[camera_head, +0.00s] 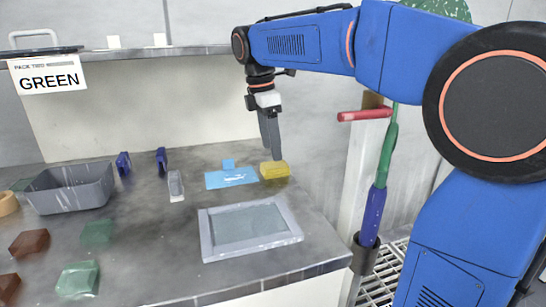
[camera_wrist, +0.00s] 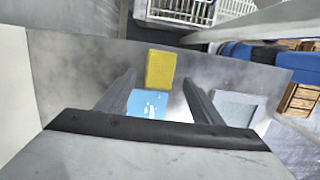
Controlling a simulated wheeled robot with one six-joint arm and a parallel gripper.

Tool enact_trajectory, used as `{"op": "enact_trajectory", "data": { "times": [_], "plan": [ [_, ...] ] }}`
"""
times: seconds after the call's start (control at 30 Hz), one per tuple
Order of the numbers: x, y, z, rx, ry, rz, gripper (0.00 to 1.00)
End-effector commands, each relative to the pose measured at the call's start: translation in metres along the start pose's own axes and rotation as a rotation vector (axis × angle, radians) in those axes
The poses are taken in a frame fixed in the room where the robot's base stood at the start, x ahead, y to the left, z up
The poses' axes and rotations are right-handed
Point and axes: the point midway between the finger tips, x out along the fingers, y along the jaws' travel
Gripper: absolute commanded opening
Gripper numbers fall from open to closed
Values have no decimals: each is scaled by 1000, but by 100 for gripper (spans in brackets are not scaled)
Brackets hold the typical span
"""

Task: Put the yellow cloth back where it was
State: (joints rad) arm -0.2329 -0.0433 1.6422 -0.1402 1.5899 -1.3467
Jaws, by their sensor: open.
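The yellow cloth (camera_head: 275,169) is a small folded block lying on the grey counter, just right of a light blue mat (camera_head: 230,178). In the wrist view the yellow cloth (camera_wrist: 160,69) lies beyond the blue mat (camera_wrist: 147,104), between the lines of my two fingers. My gripper (camera_head: 272,153) hangs pointing down above and slightly behind the cloth. In the wrist view my gripper (camera_wrist: 162,85) has its fingers spread wide with nothing between them. The jaws are apart from the cloth.
A framed grey tray (camera_head: 250,252) lies in front of the cloth. A grey bin (camera_head: 70,190), blue clips (camera_head: 161,160) and green (camera_head: 78,280) and brown blocks (camera_head: 29,242) are to the left. A post with coloured handles (camera_head: 373,215) stands right of the counter edge.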

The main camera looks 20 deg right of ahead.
Motion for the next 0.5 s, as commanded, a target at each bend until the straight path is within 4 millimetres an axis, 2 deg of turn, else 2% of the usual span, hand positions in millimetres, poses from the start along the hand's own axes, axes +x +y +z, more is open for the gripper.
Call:
{"op": "enact_trajectory", "data": {
  "times": [0.1, 0.23, 0.5],
  "plan": [
    [-24, 1, 0, 0, 1, 3, 61],
    [-45, 1, 0, 0, 0, 2, 61],
    [-67, 0, 0, 0, 0, 1, 61]
  ]
}}
